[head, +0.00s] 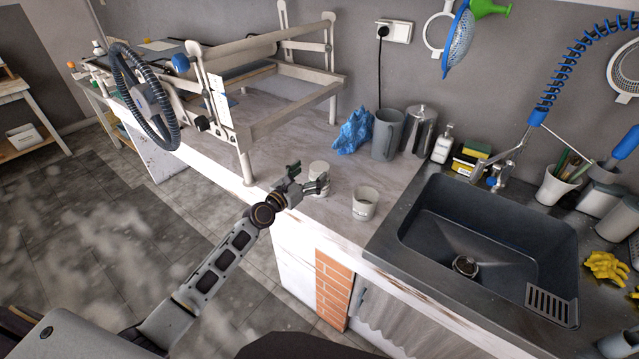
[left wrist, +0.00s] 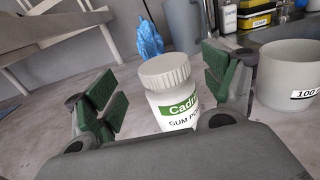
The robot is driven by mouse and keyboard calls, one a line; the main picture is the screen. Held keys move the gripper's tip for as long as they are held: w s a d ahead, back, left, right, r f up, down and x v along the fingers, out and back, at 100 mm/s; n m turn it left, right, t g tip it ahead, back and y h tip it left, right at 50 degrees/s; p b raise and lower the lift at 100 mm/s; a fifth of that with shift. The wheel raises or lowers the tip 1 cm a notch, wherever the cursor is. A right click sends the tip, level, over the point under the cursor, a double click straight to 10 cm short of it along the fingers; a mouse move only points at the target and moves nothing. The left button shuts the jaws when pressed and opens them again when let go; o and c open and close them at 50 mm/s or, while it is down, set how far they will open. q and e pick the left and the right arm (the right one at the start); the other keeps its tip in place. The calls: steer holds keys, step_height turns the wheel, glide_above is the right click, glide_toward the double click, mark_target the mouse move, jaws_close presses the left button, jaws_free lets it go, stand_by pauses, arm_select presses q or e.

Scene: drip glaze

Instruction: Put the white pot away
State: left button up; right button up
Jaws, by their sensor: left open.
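A white pot (head: 319,169) with a ribbed white lid and a green-and-white label stands upright on the worktop near its front edge. In the left wrist view the white pot (left wrist: 172,92) stands between the two green-padded fingers, with a gap visible on its left side. My left gripper (head: 308,180) is open at the pot and partly hides its lower part in the head view. I cannot tell whether the right finger touches the pot. My right gripper is not in view.
A grey-white cup (head: 365,203) labelled 100 stands close to the right, and also shows in the left wrist view (left wrist: 288,75). Behind are blue crumpled plastic (head: 353,131) and a grey jug (head: 386,135). A wooden frame (head: 246,150) rises left; the sink (head: 490,240) lies right.

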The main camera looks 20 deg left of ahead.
mark_target(319, 166)
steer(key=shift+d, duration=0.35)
arm_select(q)
steer(key=shift+w+d, duration=0.3)
steer(key=shift+w, duration=0.35)
steer(key=shift+x, duration=1.2)
steer(key=shift+w+d+f, duration=0.1)
steer(key=shift+w+d, duration=0.15)
steer(key=shift+w, duration=0.35)
steer(key=shift+d, duration=0.1)
steer(key=shift+c, duration=0.4)
